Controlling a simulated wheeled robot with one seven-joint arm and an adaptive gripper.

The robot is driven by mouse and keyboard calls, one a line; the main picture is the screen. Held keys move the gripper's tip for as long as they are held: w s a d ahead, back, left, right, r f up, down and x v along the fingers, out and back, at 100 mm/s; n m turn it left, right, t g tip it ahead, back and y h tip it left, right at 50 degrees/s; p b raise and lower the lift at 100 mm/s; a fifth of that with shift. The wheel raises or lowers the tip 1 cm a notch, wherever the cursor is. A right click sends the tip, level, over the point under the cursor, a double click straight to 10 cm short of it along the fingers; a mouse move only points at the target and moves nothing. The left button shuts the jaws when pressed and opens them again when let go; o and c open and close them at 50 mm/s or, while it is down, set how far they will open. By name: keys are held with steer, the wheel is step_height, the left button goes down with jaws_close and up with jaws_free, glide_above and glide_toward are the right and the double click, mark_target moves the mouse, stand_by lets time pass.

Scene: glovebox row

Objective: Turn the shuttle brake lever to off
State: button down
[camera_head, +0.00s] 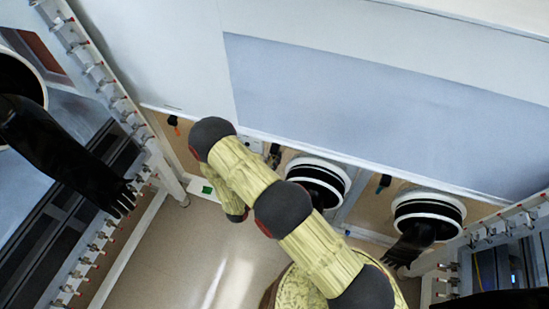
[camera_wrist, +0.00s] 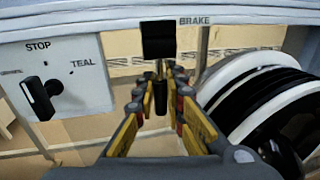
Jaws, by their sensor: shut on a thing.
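The brake lever shows in the wrist view as a black block (camera_wrist: 158,40) beside the printed word BRAKE, with a thin dark stem hanging down from it. My gripper (camera_wrist: 161,88) points at it, its yellow and grey fingers on either side of the stem, shut on the stem's lower part. The fingertips hide some of the stem. No OFF mark can be read. In the head view my arm reaches to the panel front, and the lever and fingers are too small to make out surely.
A white panel with a black knob (camera_wrist: 38,98), marked STOP and TEAL, is left of the lever. A black-and-white glove port (camera_wrist: 270,105) is close on the right. In the head view, another port (camera_head: 428,212) with a hanging black glove is further right.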

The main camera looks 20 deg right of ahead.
steer(key=shift+s+a+r+p, duration=0.1)
steer(key=shift+p, duration=0.3)
stand_by(0.5)
steer(key=s+g+y+p, duration=0.1)
steer(key=g+y+p, duration=0.1)
steer(key=g+p, duration=0.1)
steer(key=s+a+r+n+g+y+p, duration=0.1)
steer(key=g+y+p, duration=0.2)
steer(key=p, duration=0.2)
steer(key=a+r+g+y+p, duration=0.1)
steer(key=g+y+p, duration=0.1)
steer(key=p, duration=0.2)
steer(key=shift+s+a+r+n+g+y, duration=0.1)
steer(key=shift+s+r+n+g+y, duration=0.05)
steer(key=shift+s+n+g+y, duration=0.2)
steer(key=shift+s+p, duration=0.1)
steer(key=shift+p, duration=0.2)
steer(key=c, duration=1.9)
jaws_free()
